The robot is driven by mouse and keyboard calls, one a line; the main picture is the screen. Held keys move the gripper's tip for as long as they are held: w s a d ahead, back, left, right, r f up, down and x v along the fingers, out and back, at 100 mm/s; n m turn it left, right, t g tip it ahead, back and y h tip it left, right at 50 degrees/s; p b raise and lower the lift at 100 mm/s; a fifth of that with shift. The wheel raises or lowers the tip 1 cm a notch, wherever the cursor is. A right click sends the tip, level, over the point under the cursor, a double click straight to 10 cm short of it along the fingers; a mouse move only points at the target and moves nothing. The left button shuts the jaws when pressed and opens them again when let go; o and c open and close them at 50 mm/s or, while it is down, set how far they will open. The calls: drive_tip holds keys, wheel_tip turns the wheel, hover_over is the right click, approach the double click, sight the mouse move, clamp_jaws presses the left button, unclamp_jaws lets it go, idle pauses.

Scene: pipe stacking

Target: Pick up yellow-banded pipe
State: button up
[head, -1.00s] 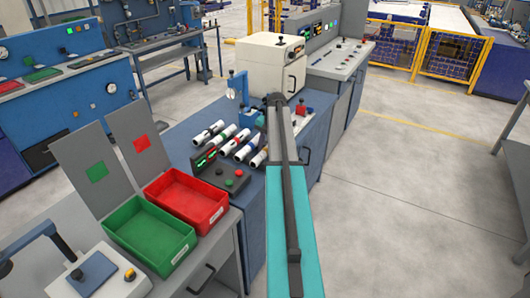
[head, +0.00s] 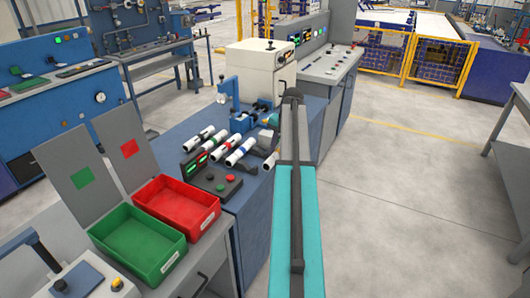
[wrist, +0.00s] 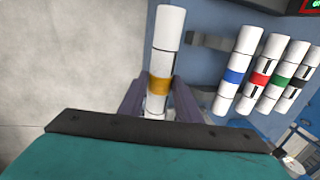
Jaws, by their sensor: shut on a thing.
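The yellow-banded pipe (wrist: 165,40) is white with a broad yellow band, and it stands out in the middle of the wrist view. My gripper (wrist: 155,95) is shut on it at about the yellow band, with one dark finger on each side. The pipe's near end is hidden behind the gripper body. In the head view my arm covers the gripper, and a white pipe end (head: 270,162) shows just left of the arm. The blue-banded pipe (wrist: 239,70) lies in the row to the right in the wrist view, apart from the held pipe.
Red-, green- and black-banded pipes lie beyond the blue one on the blue bench (head: 255,190). A button box (head: 217,180), a red bin (head: 175,207) and a green bin (head: 137,243) are to the left. Open floor (head: 390,200) lies to the right.

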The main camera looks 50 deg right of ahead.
drive_tip(key=s+d, duration=0.2)
drive_tip(key=s, duration=0.4)
drive_tip(key=shift+r+b, duration=0.35)
drive_tip(key=shift+b, duration=0.05)
drive_tip(key=shift+a, duration=0.1)
idle(0.3)
